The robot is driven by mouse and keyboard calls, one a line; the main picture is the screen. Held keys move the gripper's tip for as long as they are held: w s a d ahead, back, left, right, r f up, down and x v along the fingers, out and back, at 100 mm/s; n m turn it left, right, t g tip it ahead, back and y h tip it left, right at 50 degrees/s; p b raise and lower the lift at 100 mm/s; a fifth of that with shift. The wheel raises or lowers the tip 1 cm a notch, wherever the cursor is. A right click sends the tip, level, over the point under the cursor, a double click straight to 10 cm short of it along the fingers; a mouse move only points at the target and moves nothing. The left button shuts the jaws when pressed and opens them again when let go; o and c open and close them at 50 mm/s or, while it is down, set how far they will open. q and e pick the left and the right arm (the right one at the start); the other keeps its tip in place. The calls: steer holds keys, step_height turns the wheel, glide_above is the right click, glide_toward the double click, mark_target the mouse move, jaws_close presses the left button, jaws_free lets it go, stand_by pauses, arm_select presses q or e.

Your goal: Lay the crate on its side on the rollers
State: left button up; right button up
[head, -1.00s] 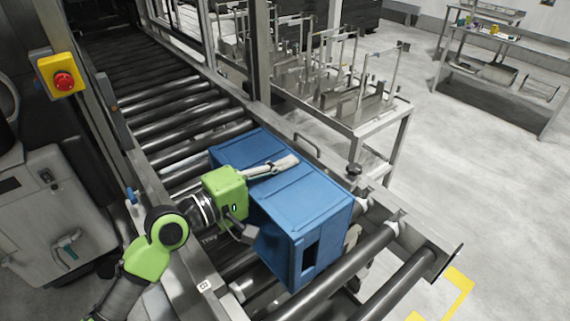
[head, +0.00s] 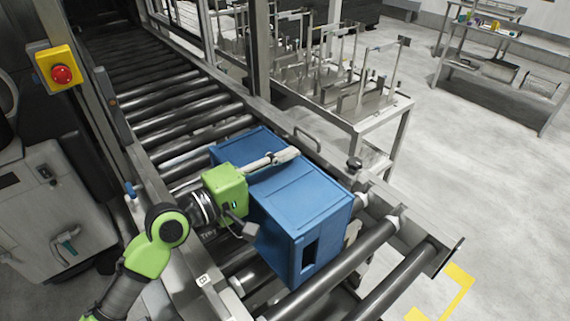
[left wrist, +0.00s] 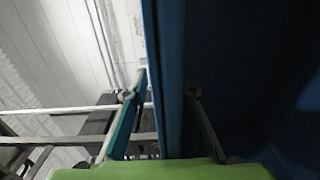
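The blue crate (head: 305,205) lies on the rollers in the head view, a long panelled wall facing up and an end wall with a dark hand hole towards me. Its open side appears to face left. My left gripper (head: 292,154) reaches in from the left, one finger lying over the upper wall. In the left wrist view the left gripper's fingers (left wrist: 164,88) straddle the crate's wall (left wrist: 168,45), their tips close against both faces; the dark inside is at right. The crate's underside is hidden. My right gripper is not in view.
Bare rollers (head: 190,105) run back to the far left. Nearer rollers (head: 345,265) lie in front of the crate. A metal rail (head: 325,165) borders the right side, with a steel table (head: 375,115) of racks beyond. A yellow box with a red button (head: 60,75) stands at left.

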arm_select(q)
steer(key=shift+f, duration=0.2)
steer(key=shift+s+a, duration=0.25)
steer(key=shift+a, duration=0.1)
steer(key=v, duration=1.1)
steer(key=shift+r, duration=0.2)
steer(key=shift+s+a, duration=0.1)
steer(key=shift+s, duration=0.05)
